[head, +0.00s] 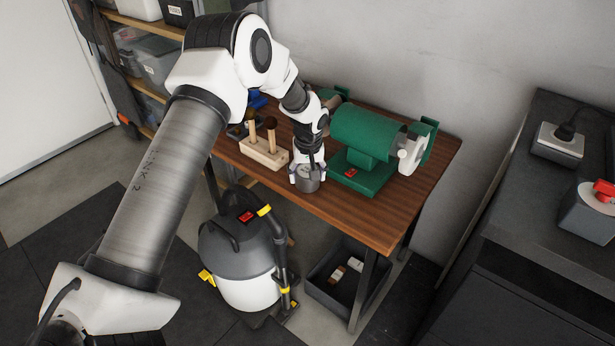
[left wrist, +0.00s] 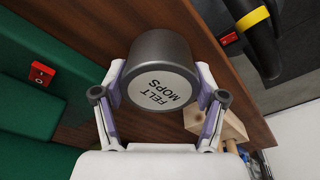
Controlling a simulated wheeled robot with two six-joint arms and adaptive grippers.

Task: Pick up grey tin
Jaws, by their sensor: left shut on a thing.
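The grey tin (head: 307,184) is a short dark grey cylinder at the front edge of the wooden workbench (head: 375,222). In the left wrist view the tin (left wrist: 162,58) shows its pale round label reading "FELT MOPS". My left gripper (head: 307,171) is over the tin, pointing down, and is shut on it. In the left wrist view the two fingers of my left gripper (left wrist: 162,100) press on opposite sides of the tin. I cannot tell whether the tin touches the bench top. My right gripper is not in view.
A green bench machine (head: 365,150) stands close to the right of the tin. A wooden block with upright handled tools (head: 264,152) stands to its left. A vacuum cleaner (head: 240,250) and a dark crate (head: 345,280) are on the floor below. The bench's front right is clear.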

